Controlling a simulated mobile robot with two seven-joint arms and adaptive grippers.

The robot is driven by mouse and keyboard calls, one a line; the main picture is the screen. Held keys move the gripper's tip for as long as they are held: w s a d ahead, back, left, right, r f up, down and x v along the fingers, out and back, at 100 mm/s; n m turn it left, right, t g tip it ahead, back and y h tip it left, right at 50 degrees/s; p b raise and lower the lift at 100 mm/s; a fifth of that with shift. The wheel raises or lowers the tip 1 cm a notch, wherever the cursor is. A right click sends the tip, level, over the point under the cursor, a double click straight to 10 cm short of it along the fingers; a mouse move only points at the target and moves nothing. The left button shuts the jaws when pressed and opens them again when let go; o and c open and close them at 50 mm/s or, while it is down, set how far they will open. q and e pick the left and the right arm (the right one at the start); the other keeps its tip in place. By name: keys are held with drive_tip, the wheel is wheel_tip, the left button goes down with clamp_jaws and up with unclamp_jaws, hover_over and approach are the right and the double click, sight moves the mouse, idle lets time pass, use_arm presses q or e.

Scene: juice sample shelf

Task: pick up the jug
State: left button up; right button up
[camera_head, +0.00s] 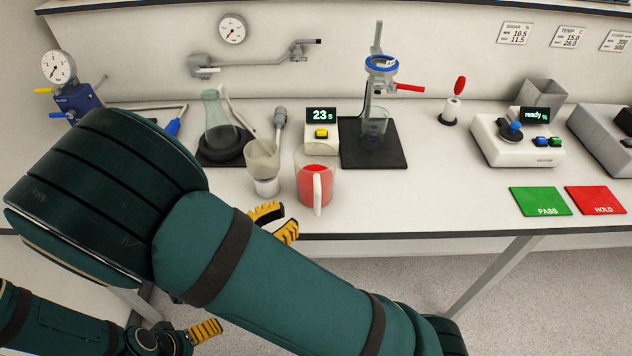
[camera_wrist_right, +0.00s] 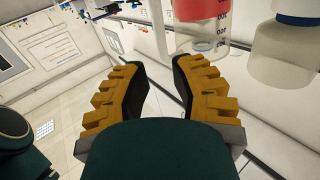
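The jug (camera_head: 316,184) is clear with red juice and a pale handle facing the front edge of the bench. It stands upright. In the right wrist view the jug (camera_wrist_right: 205,28) shows at the top, cut off by the frame, with its handle (camera_wrist_right: 160,22) beside it. My right gripper (camera_head: 281,222) is at the bench's front edge, to the left of the jug and apart from it. In the wrist view its yellow-padded fingers (camera_wrist_right: 160,72) are spread with nothing between them. My left gripper (camera_head: 205,330) is low at the left, partly hidden; its opening is unclear.
A cup-topped white container (camera_head: 264,168) stands just left of the jug. A timer (camera_head: 321,136) and a dark stand base (camera_head: 390,157) are behind it. A flask (camera_head: 217,120) is back left. Green (camera_head: 540,201) and red (camera_head: 596,200) mats lie right; bench between is clear.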

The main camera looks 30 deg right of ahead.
sight(317, 198)
drive_tip(key=d, duration=0.3)
drive_tip(key=shift+w, duration=0.15)
drive_tip(key=shift+w+d+r+b, duration=0.15)
drive_tip(key=shift+d+b, duration=0.25)
drive_tip(key=shift+d, duration=0.9)
drive_tip(key=shift+w+d+b, duration=0.15)
drive_tip(key=shift+d+b, duration=0.2)
drive_tip(key=shift+d, duration=0.95)
clamp_jaws()
